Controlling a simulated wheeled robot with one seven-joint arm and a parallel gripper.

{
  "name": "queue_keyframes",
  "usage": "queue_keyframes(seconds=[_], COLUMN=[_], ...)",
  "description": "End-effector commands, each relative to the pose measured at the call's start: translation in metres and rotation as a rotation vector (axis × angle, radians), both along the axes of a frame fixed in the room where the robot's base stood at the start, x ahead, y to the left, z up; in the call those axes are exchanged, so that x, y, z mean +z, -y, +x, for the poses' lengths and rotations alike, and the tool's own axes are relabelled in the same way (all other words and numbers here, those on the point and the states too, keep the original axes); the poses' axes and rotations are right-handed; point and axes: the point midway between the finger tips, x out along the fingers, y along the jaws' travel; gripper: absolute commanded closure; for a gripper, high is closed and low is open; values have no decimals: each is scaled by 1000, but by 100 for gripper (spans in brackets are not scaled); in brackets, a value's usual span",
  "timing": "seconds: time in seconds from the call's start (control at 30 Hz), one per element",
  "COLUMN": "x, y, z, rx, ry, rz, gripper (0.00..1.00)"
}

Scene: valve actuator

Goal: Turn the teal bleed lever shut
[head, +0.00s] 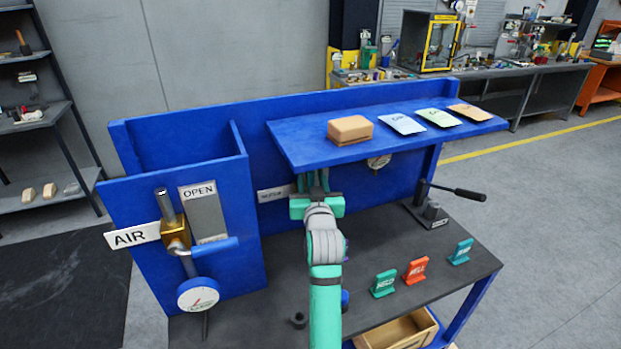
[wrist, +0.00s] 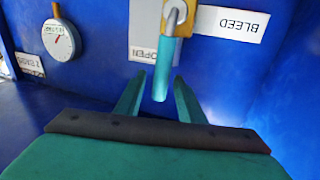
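The teal bleed lever (wrist: 162,72) hangs down from a brass valve body (wrist: 177,18) in the wrist view. A white BLEED label (wrist: 232,24) is to its right, and a plate marked OPEN (wrist: 143,53) is behind it. My gripper (wrist: 159,82) is open, with one finger on each side of the lever's lower end. A gap shows between the lever and each finger. In the head view my gripper (head: 317,187) is under the blue shelf. There my arm hides the lever and most of its valve.
The blue shelf (head: 290,145) overhangs my gripper and holds a brown box (head: 350,130) and several packets. A gauge (wrist: 58,40) is left in the wrist view. The AIR valve (head: 175,235) with a blue handle is left; a black-handled lever (head: 455,190) is right.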

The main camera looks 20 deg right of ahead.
Motion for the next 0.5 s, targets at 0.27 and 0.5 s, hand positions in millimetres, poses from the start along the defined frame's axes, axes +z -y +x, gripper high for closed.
queue_keyframes(seconds=[0.27,0.5], x=[0,0], y=[0,2], z=[0,0], rx=[0,0], ry=[0,-1], rz=[0,21], gripper=[100,100])
